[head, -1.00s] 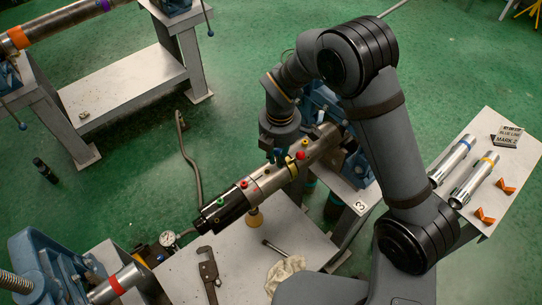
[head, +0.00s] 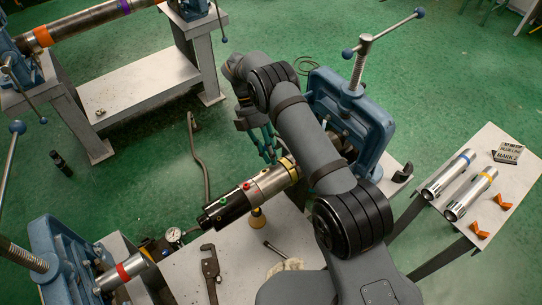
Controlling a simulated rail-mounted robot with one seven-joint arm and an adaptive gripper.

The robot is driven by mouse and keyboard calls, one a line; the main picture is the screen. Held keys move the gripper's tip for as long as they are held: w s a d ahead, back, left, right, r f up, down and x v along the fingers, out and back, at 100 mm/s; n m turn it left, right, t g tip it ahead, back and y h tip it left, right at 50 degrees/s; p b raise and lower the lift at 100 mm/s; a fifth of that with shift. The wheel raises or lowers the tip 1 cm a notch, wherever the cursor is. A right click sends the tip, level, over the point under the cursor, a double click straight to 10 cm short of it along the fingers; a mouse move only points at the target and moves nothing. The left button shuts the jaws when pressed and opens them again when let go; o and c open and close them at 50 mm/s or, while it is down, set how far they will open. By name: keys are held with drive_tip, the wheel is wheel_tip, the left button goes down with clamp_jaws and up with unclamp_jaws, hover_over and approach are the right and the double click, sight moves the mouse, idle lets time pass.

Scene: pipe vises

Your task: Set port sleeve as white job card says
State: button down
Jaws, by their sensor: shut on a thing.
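A pipe assembly lies across the bench. It has a black end (head: 226,213), a silver sleeve (head: 271,183) and a yellow band (head: 289,165) at the arm's edge. A green knob (head: 224,200) and a red knob (head: 246,186) stand on it; its far part is hidden behind my arm. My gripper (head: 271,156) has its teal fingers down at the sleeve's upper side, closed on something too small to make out.
A blue vise (head: 350,115) stands behind my arm, and another (head: 65,262) is at lower left. A wrench (head: 210,272) lies on the bench. Two silver cylinders, with blue (head: 448,175) and yellow (head: 471,194) bands, and orange pieces (head: 502,200) lie on the right table.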

drive_tip(key=shift+a, duration=0.15)
idle(0.3)
drive_tip(key=c, duration=1.8)
unclamp_jaws()
drive_tip(key=shift+f, duration=0.1)
drive_tip(key=shift+c, duration=0.2)
drive_tip(key=shift+w, duration=0.1)
wheel_tip(320, 180, up, 10)
drive_tip(key=shift+r, duration=0.1)
